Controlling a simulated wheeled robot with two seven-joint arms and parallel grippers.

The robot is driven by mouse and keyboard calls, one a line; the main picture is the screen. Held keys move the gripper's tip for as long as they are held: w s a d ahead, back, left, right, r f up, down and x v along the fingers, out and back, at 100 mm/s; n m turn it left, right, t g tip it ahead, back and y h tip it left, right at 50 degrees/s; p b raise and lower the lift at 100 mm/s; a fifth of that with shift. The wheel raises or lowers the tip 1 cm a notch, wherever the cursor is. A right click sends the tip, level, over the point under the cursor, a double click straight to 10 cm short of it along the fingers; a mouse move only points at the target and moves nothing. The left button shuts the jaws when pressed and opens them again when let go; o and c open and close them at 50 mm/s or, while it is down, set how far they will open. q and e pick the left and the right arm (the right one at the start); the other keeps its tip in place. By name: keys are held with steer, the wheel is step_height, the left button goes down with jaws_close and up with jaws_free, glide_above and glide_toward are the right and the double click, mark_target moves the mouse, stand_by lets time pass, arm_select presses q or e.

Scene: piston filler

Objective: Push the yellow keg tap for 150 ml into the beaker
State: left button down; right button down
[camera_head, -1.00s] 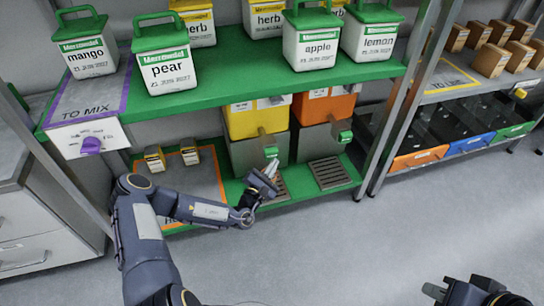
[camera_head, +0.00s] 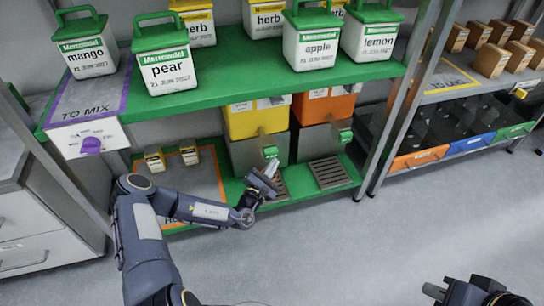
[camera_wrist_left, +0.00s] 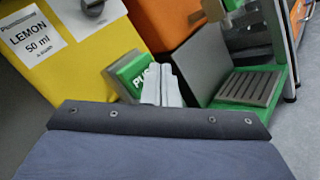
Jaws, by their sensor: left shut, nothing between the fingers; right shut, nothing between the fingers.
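The yellow keg (camera_head: 255,118) stands on the green lower shelf, left of the orange keg. It also shows in the left wrist view (camera_wrist_left: 85,60) with a label reading LEMON 50 ml. Its green tap (camera_head: 270,152) is marked PUSH in the left wrist view (camera_wrist_left: 130,72). My left gripper (camera_head: 268,172) is shut and empty, its fingertips (camera_wrist_left: 160,80) right at the green tap; I cannot tell whether they touch it. My right gripper (camera_head: 440,288) is shut and empty at the bottom right, over the floor. I cannot make out a beaker.
The orange keg (camera_head: 325,105) with its own green tap (camera_head: 345,136) stands to the right, above a drip grate (camera_head: 329,173). Labelled tubs, such as the pear one (camera_head: 165,70), stand on the shelf above. The floor (camera_head: 350,245) in front is clear.

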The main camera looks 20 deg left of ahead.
arm_select(q)
steer(key=shift+w+r, duration=0.1)
steer(key=shift+w, duration=0.05)
stand_by(0.5)
steer(key=shift+w+a+p, duration=0.2)
steer(key=shift+a+p, duration=0.05)
steer(key=shift+p, duration=0.1)
steer(key=shift+w+a, duration=0.4)
steer(key=shift+w, duration=0.2)
stand_by(1.0)
steer(key=shift+s, duration=0.1)
steer(key=shift+s+d+p, duration=0.3)
steer(key=shift+p, duration=0.2)
steer(key=shift+s+d+p, duration=0.35)
steer(key=shift+s+p, duration=0.05)
steer(key=shift+s, duration=0.15)
